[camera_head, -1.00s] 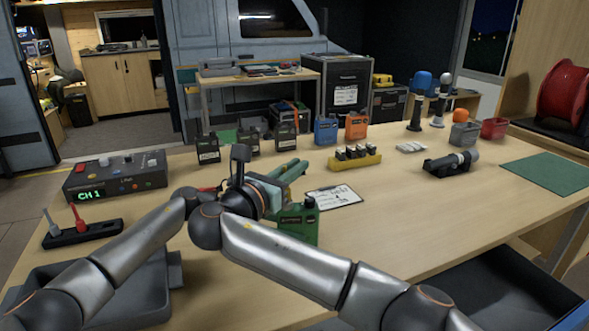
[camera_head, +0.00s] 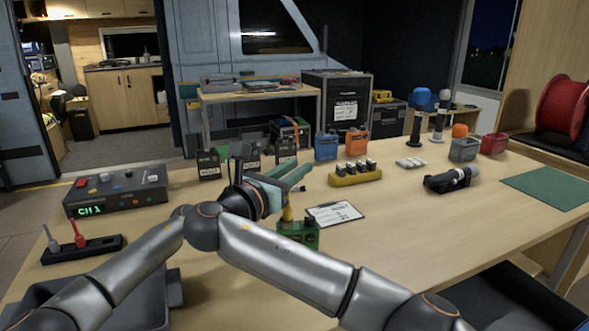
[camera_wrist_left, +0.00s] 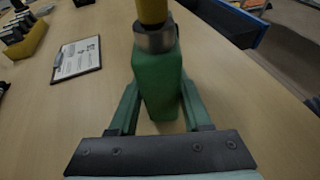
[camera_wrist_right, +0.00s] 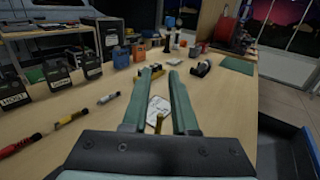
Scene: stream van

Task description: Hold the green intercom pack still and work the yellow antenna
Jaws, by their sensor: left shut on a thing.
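The green intercom pack (camera_head: 300,236) stands upright on the table, partly behind my right arm. The yellow antenna (camera_head: 287,214) rises from its top; in the left wrist view the antenna (camera_wrist_left: 152,12) sits on a grey collar. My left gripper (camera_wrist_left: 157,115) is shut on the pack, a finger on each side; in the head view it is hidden. My right gripper (camera_head: 297,176) is open, above and behind the pack. In the right wrist view the antenna (camera_wrist_right: 158,122) shows in the gap between its fingers, touching neither as far as I can see.
A clipboard (camera_head: 335,213) lies just right of the pack. A yellow holder (camera_head: 355,177) stands behind it. A control box (camera_head: 117,195) is at the left. Loose coloured rods (camera_wrist_right: 107,98) lie left of my right gripper. The table's front right is clear.

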